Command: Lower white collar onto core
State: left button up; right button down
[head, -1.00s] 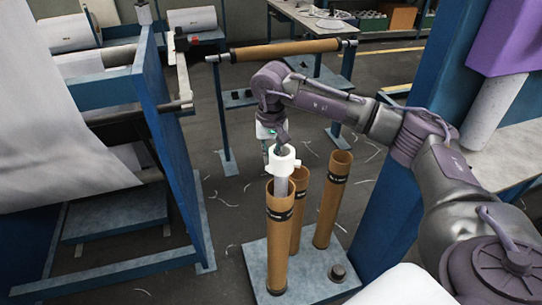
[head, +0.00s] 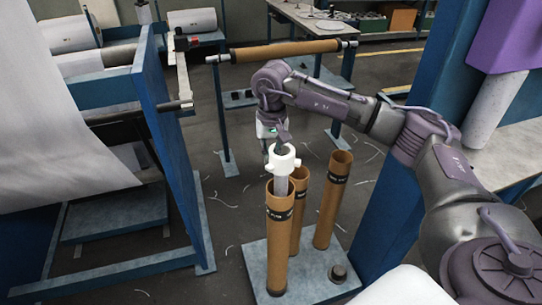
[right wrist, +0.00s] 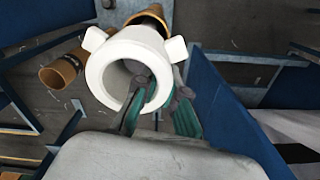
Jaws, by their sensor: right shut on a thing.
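The white collar (head: 284,164), a thick ring with side lugs, is held above the front brown cardboard core (head: 278,245), which stands upright. A pale grey cylinder (head: 281,186) shows between the collar and the core's open mouth; I cannot tell whether it belongs to the collar. My right gripper (head: 279,150) is at the collar's far upper side. In the right wrist view the collar (right wrist: 108,70) is large, and the teal fingers of my right gripper (right wrist: 160,100) are shut on its wall, with one finger seen through the opening. My left gripper is not in view.
Two more upright cores stand behind and right of the front one, the right one (head: 330,205) apart. All stand on a grey base plate (head: 312,262) with a dark round peg (head: 337,273). A blue post (head: 405,185) is at the right, a blue frame (head: 175,150) at the left.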

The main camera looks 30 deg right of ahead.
jog(key=shift+w+d+r+t, duration=0.1)
jog(key=shift+w+d+t, duration=0.2)
jog(key=shift+w+d, duration=0.25)
jog(key=c, duration=1.7)
grip_release()
jog(key=shift+s, duration=0.15)
jog(key=o, duration=0.5)
jog(key=shift+f, duration=0.2)
jog(key=shift+w+d+f, duration=0.3)
jog(key=shift+d+f, duration=0.15)
jog(key=shift+f, duration=0.15)
jog(key=shift+s+a+r, duration=0.1)
jog(key=shift+a+r, duration=0.05)
jog(key=shift+a, duration=0.05)
jog(key=shift+a, duration=0.1)
